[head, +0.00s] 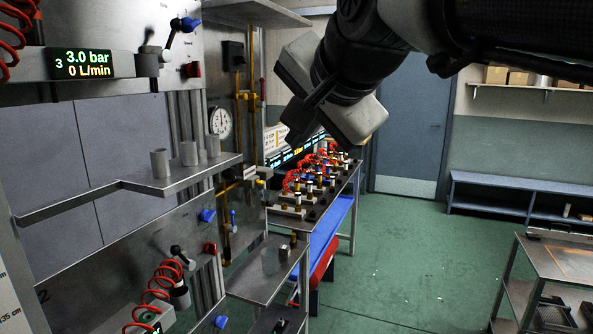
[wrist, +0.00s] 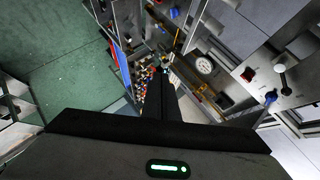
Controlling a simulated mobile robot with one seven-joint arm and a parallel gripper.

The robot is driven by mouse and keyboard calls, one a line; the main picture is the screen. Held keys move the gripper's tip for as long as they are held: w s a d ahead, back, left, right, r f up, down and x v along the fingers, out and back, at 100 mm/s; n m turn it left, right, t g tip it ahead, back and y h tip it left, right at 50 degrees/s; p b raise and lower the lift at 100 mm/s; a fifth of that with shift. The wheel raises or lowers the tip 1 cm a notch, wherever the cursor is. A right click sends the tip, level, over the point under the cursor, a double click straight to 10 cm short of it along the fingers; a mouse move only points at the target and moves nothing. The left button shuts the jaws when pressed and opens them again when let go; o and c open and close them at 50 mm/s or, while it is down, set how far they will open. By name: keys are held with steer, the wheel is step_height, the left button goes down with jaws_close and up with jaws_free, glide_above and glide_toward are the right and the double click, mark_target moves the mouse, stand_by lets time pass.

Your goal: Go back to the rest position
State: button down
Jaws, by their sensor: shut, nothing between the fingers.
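My gripper (head: 293,124) hangs in the air in the upper middle of the head view, at the end of my dark arm. It is above and in front of the far workbench and touches nothing that I can see. Its fingers are shut with nothing held. In the wrist view the dark fingers (wrist: 162,92) point away from the camera, close together, with the gripper body across the bottom.
A metal shelf (head: 130,190) with grey cups stands at left, below a pressure display (head: 83,64). A bench (head: 335,190) with red coiled hoses lies beyond. A metal cart (head: 560,262) stands at right. The green floor (head: 400,262) between is clear.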

steer(key=s+d+f+n+g+h, duration=0.1)
steer(key=s+d+f, duration=0.3)
steer(key=f, duration=0.4)
steer(key=s+d+f+n+g+h, duration=0.1)
steer(key=s+d+f+n, duration=0.3)
steer(key=f, duration=0.5)
steer(key=s+d+f+n+g+h, duration=0.1)
steer(key=s+d+f+n+g, duration=0.1)
steer(key=s+d+f, duration=0.3)
steer(key=s+f+g, duration=0.1)
steer(key=s+f, duration=0.2)
steer(key=f, duration=0.1)
steer(key=shift+d+n+h, duration=0.3)
steer(key=shift+n+h, duration=0.1)
steer(key=shift+a, duration=0.1)
